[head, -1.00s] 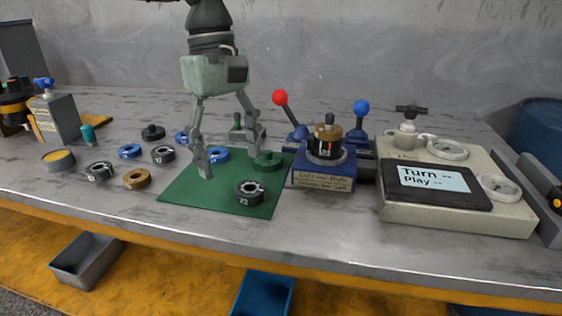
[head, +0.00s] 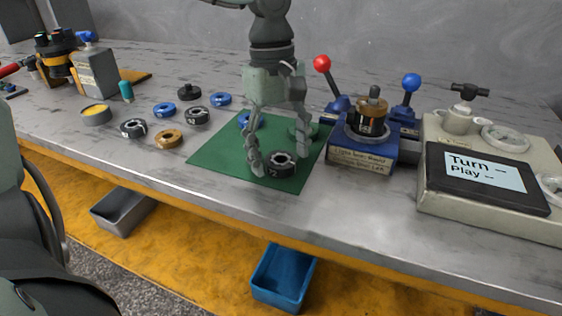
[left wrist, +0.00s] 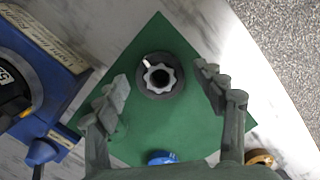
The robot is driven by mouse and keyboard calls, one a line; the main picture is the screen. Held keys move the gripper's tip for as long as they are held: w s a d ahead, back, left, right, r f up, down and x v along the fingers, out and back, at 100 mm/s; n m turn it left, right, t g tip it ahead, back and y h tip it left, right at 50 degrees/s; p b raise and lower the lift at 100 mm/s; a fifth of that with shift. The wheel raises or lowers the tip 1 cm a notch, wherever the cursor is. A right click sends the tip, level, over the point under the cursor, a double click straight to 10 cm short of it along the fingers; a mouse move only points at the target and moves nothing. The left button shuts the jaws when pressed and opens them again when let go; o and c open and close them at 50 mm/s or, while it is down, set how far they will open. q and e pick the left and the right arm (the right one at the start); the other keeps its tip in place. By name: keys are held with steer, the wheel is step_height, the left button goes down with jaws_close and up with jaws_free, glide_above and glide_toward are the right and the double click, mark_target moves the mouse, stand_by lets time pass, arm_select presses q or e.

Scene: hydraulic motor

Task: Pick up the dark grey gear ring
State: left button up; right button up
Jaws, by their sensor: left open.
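A dark grey gear ring (head: 281,164) with pale markings and a toothed hole lies near the front of the green mat (head: 215,157). In the left wrist view the ring (left wrist: 160,86) lies flat on the mat, in the gap between the fingers. My left gripper (head: 280,160) is open and empty, pointing down over the ring, with one finger to each side. In the left wrist view its fingertips (left wrist: 162,76) straddle the ring, and I see no contact. Other dark rings (head: 134,128) lie on the bench to the left. My right gripper is out of view.
A blue ring (head: 257,122) and a green ring (head: 303,130) are partly behind the gripper. A blue lever fixture (head: 362,158) stands right of the mat. A brown ring (head: 169,139) lies left. A blue bin (head: 284,277) is below the bench edge.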

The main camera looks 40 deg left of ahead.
arm_select(q)
steer(key=shift+c, duration=0.6)
steer(key=c, duration=1.4)
steer(key=shift+c, duration=0.2)
steer(key=shift+r, duration=0.1)
